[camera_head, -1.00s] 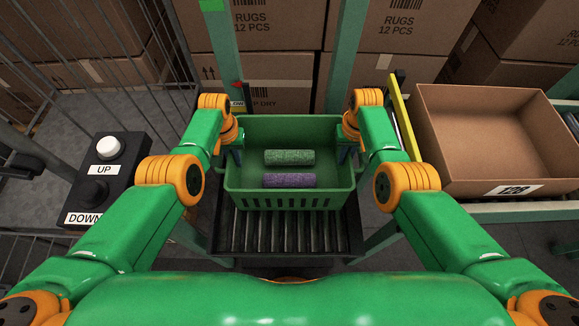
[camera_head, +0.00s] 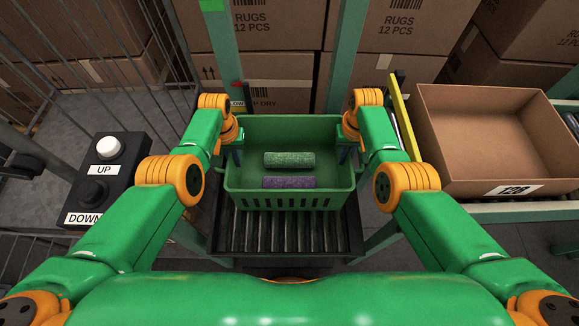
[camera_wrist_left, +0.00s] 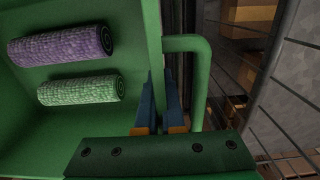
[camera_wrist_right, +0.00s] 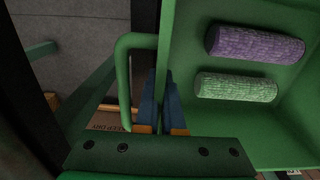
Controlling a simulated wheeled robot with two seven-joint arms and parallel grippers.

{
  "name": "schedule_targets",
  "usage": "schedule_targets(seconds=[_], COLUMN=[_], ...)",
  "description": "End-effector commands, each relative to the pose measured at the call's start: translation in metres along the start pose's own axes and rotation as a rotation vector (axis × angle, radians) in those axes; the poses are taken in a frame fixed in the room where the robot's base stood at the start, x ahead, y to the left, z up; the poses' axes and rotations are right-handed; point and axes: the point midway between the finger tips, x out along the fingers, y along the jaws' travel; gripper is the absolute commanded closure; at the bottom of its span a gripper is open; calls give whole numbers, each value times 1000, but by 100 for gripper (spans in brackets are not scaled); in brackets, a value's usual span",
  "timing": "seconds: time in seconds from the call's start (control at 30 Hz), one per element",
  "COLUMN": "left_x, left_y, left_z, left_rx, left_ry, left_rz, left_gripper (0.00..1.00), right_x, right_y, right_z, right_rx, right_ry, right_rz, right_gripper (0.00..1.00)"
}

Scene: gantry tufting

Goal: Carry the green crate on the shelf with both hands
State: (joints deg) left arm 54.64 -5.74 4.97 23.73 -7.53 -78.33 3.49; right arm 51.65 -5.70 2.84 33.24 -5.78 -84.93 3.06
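The green crate (camera_head: 251,196) is in the middle of the head view, over a roller bed; whether it touches the rollers I cannot tell. It holds a green roll (camera_head: 289,159) and a purple roll (camera_head: 289,182), the purple one partly hidden by the front wall. My left gripper (camera_head: 233,155) is at the crate's left side and my right gripper (camera_head: 346,155) at its right side. In the left wrist view (camera_wrist_left: 160,90) and right wrist view (camera_wrist_right: 164,88), blue fingers close on either side of the crate's side wall, inside the handle loop. The crate looks level.
The roller bed (camera_head: 285,235) lies under the crate. A black box with UP and DOWN buttons (camera_head: 107,170) stands at left beside a wire cage (camera_head: 90,50). An open cardboard box (camera_head: 500,140) is at right, past a yellow bar (camera_head: 404,118). Green posts (camera_head: 345,50) and rug cartons (camera_head: 280,25) are behind.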

Motion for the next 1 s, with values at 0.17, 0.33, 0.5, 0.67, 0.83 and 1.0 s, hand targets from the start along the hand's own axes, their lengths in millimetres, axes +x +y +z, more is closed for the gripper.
schedule_targets(seconds=[0.17, 0.33, 0.5, 0.67, 0.83, 1.0], left_x=[0, 0, 0, 0, -7, -30], left_y=[0, 0, 0, 0, 0, 0], left_z=[0, 0, 0, 0, 0, 0], left_rx=[0, 0, 0, 0, 0, 0], left_ry=[-1, -1, -1, -1, 1, 1], left_rz=[0, -1, -1, -1, -1, 0], left_gripper=[100, 100, 100, 100, 100, 100], right_x=[0, 0, 0, 0, -7, -30], right_y=[0, 0, 0, 0, 0, 0], right_z=[0, 0, 0, 0, -1, -1], right_rx=[0, 0, 0, 0, 0, 0], right_ry=[1, 1, 1, 1, 3, 3], right_rz=[0, 0, 0, 0, 1, 1], right_gripper=[100, 100, 100, 100, 100, 100])
